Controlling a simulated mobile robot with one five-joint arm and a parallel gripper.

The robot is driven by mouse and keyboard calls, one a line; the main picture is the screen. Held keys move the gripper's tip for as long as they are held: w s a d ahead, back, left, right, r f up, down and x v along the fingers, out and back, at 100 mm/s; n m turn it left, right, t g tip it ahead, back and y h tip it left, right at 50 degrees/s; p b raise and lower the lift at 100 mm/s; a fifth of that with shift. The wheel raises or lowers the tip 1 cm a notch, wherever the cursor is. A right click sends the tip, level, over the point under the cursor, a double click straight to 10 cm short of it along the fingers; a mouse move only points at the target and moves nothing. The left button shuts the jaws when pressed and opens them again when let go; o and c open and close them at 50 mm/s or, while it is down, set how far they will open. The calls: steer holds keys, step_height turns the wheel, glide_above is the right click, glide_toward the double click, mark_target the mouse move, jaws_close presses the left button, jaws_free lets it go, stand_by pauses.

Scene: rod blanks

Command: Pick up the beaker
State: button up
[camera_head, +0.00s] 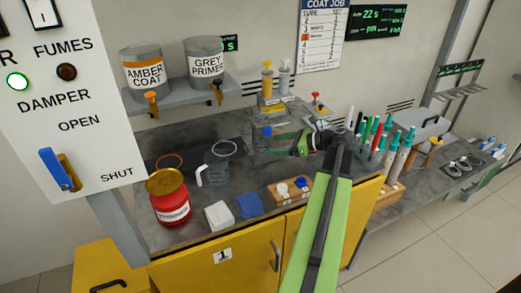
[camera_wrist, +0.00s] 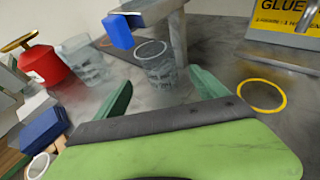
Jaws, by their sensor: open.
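A clear glass beaker (camera_wrist: 160,72) with a pale rim stands upright on the grey bench in the wrist view. It is ahead of my gripper (camera_wrist: 165,92), between the lines of the two green fingers and apart from them. The fingers are spread with nothing between them.
A second clear vessel (camera_wrist: 82,62) and a red can (camera_wrist: 42,65) stand left. A yellow ring (camera_wrist: 262,95) lies right. White (camera_head: 218,216) and blue (camera_head: 249,205) blocks sit at the bench front.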

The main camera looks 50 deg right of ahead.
mark_target(269, 146)
steer(key=b+x, duration=0.1)
steer(key=x, duration=0.1)
steer(key=b+x, duration=0.1)
steer(key=x, duration=0.1)
steer(key=shift+w+d+f, duration=0.1)
steer(key=shift+f, duration=0.35)
steer(key=shift+w, duration=0.3)
steer(key=c, duration=1.4)
steer(key=shift+r, duration=0.1)
steer(key=shift+c, duration=0.2)
